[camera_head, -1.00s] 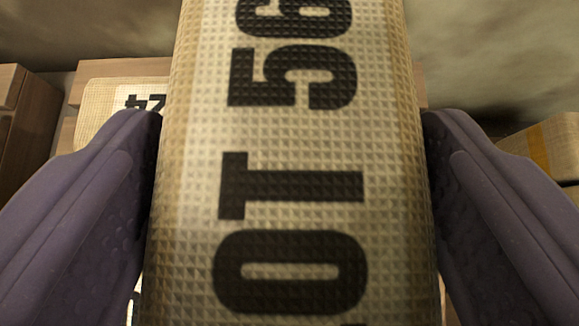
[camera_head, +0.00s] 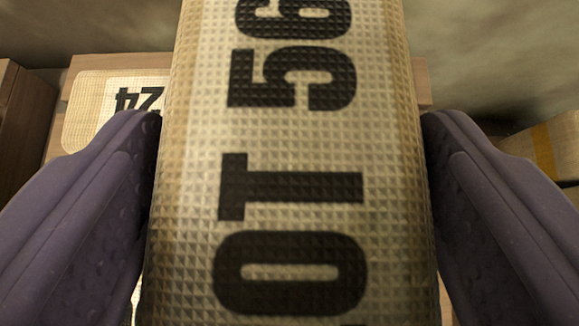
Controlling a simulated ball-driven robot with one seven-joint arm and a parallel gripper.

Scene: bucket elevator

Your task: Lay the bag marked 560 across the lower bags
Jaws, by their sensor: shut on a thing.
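A woven beige bag (camera_head: 290,130) fills the middle of the view, with large black print reading "OT 56" and more cut off at the top edge. My gripper (camera_head: 290,190) is shut on this bag, one purple finger against each long side. Behind it at the left, a lower bag (camera_head: 88,108) with "24" on a pale label lies on a wooden pallet (camera_head: 90,64). The held bag hides most of what lies beneath it, so I cannot tell whether it touches anything below.
A brown wooden piece (camera_head: 22,110) stands at the far left. A cardboard-like box (camera_head: 548,142) with an orange-yellow stripe is at the right. A mottled, blurred surface (camera_head: 490,60) spans the back.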

